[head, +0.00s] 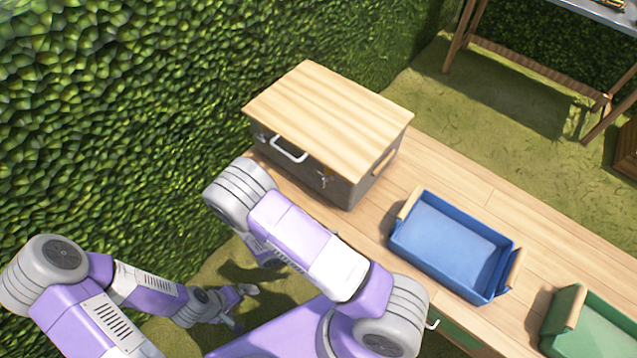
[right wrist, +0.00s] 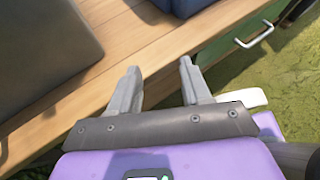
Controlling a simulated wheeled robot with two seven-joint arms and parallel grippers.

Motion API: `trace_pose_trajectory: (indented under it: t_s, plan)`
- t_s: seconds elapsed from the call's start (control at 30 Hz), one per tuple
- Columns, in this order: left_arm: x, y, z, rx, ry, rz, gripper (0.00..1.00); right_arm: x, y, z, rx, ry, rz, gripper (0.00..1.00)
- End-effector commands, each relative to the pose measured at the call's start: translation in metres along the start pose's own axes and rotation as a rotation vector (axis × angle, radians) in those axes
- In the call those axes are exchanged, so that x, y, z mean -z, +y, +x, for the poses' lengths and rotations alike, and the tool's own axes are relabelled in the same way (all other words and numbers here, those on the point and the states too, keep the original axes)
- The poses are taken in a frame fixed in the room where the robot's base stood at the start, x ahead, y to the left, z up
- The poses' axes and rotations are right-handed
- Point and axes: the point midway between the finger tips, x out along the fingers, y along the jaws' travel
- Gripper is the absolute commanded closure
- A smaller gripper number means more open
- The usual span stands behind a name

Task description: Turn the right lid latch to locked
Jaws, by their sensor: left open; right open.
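The grey box (head: 335,186) with a pale wooden lid (head: 330,108) stands at the far left end of the table. On its front are a white handle (head: 289,150) and a small metal right latch (head: 323,180); the latch's exact turn is too small to tell. A grey box side (right wrist: 45,50) fills the upper left of the right wrist view. My right gripper (right wrist: 160,72) is open and empty beside the table edge; my arm hides most of it in the head view. My left gripper (head: 243,307) is open and empty, low and away from the table.
A blue tray (head: 398,238) sits right of the box on the wooden table (head: 480,190), with a green tray (head: 568,325) further right. A drawer handle (right wrist: 255,34) sticks out below the table edge. A green hedge (head: 120,100) stands close on the left.

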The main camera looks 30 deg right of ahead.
Motion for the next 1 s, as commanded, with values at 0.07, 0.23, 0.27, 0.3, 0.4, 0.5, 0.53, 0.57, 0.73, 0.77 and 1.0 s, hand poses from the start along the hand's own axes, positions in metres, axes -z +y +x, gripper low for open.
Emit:
trace_pose_trajectory:
  t_s: [0.07,0.23,0.27,0.3,0.4,0.5,0.53,0.57,0.73,0.77,1.0]
  plan:
    - [0.000,-0.001,0.002,0.000,0.000,0.000,0.00,-0.024,0.038,-0.022,-0.187,-0.182,-0.041,0.52]
    - [0.000,-0.001,0.004,0.000,0.000,0.000,0.00,-0.060,0.085,-0.073,-0.439,-0.446,-0.056,0.52]
    - [0.000,-0.002,0.004,0.000,0.000,0.000,0.00,-0.063,0.089,-0.079,-0.464,-0.471,-0.055,0.52]
    - [0.000,-0.002,0.004,0.000,0.000,0.000,0.00,-0.067,0.093,-0.086,-0.488,-0.498,-0.052,0.52]
    - [0.001,-0.002,0.006,0.000,0.000,0.000,0.00,-0.073,0.100,-0.089,-0.515,-0.531,-0.049,0.52]
    - [0.001,-0.003,0.008,0.000,0.000,0.000,0.00,-0.079,0.106,-0.080,-0.515,-0.532,-0.048,0.52]
    - [0.001,-0.003,0.009,0.000,0.000,0.000,0.00,-0.081,0.108,-0.076,-0.515,-0.532,-0.048,0.52]
    - [0.001,-0.004,0.010,0.000,0.000,0.000,0.00,-0.084,0.110,-0.072,-0.514,-0.532,-0.049,0.52]
    - [0.001,-0.005,0.014,0.000,0.000,0.000,0.00,-0.096,0.123,-0.052,-0.513,-0.529,-0.049,0.52]
    - [0.001,-0.005,0.015,0.000,0.000,0.000,0.00,-0.098,0.125,-0.049,-0.513,-0.529,-0.048,0.52]
    - [0.001,-0.006,0.017,0.000,0.000,0.000,0.00,-0.106,0.133,-0.037,-0.515,-0.528,-0.049,0.52]
